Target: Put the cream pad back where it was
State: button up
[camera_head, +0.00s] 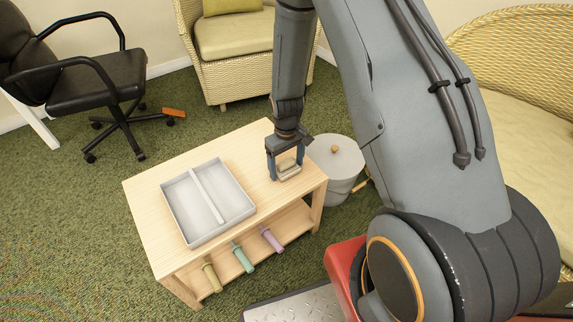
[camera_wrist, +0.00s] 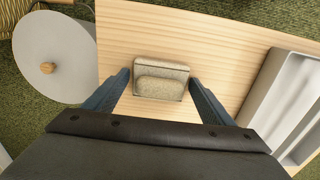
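A small cream-beige block with a rounded front part, which looks like the cream pad (camera_wrist: 161,88), rests on the wooden table near its right end. It also shows in the head view (camera_head: 289,169), partly hidden by my gripper. My gripper (camera_head: 287,173) points down over it. In the wrist view the blue fingers of my gripper (camera_wrist: 159,80) stand on either side of the block, close to its ends, with what look like slim gaps. I cannot tell whether either finger touches it.
A grey two-compartment tray (camera_head: 167,205) lies on the table's left part, empty. Several coloured rolls, one being teal (camera_head: 243,258), lie on the shelf below. A grey lidded bin (camera_head: 337,158) stands right of the table. An office chair (camera_head: 95,80) and wicker armchair (camera_head: 232,45) stand behind.

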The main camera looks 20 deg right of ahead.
jog(key=shift+o, duration=0.5)
notch_tip(320, 180, up, 12)
jog(key=p, duration=0.2)
notch_tip(320, 180, up, 15)
send_over(286, 162)
jog(key=s+a, duration=0.5)
jog(key=s, duration=0.3)
jog(key=s+a+r, duration=0.1)
jog(key=s+r, duration=0.3)
jog(key=s, duration=0.4)
jog(key=s+a+r+m, duration=0.1)
jog(key=s+a+r, duration=0.1)
jog(key=s+r, duration=0.3)
jog(key=s, duration=0.4)
jog(key=shift+a+r+y, duration=0.25)
jog(key=shift+y, duration=0.05)
jog(key=d+r+m+p, duration=0.2)
jog(key=d+r+p, duration=0.6)
jog(key=p, duration=0.7)
jog(key=shift+d+m, duration=0.2)
jog(key=shift+m, duration=0.1)
